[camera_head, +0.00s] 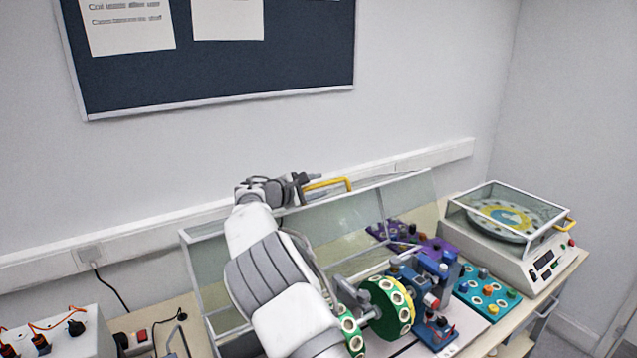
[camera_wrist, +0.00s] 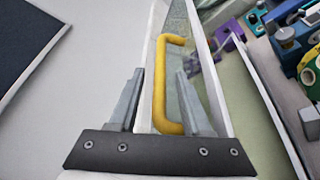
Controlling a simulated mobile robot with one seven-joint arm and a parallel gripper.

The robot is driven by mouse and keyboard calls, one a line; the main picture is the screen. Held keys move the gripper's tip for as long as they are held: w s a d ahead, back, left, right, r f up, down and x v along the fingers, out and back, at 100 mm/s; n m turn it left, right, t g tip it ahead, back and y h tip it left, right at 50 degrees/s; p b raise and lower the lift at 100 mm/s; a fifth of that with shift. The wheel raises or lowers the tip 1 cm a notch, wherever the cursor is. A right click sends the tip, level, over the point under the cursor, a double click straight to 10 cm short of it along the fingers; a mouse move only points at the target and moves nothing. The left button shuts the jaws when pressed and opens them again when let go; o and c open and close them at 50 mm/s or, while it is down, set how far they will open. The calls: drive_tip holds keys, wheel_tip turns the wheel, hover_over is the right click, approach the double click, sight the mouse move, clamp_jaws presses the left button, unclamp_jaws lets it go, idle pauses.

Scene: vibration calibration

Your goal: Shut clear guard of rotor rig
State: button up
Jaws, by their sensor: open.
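The clear guard (camera_head: 345,225) of the rotor rig stands raised, tilted up behind the rig toward the wall. Its yellow handle (camera_head: 328,186) is on its top edge. The rig's green rotor disc (camera_head: 384,308) lies uncovered below, partly hidden by my arm. My gripper (camera_head: 308,183) is at the handle's left end. In the wrist view, my gripper (camera_wrist: 160,78) is open, and the yellow handle (camera_wrist: 160,85) shows between its two fingers. I cannot tell whether a finger touches it.
A balance-like device (camera_head: 520,250) with its own clear cover and yellow handle stands at the right. A teal board (camera_head: 488,292) with knobs lies between it and the rig. A white box (camera_head: 60,335) with orange leads is at the left. The wall is close behind the guard.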

drive_tip(key=shift+w+d+f, duration=0.1)
drive_tip(key=shift+w+d, duration=0.15)
drive_tip(key=shift+w, duration=0.05)
drive_tip(key=shift+c, duration=0.2)
clamp_jaws()
idle(1.1)
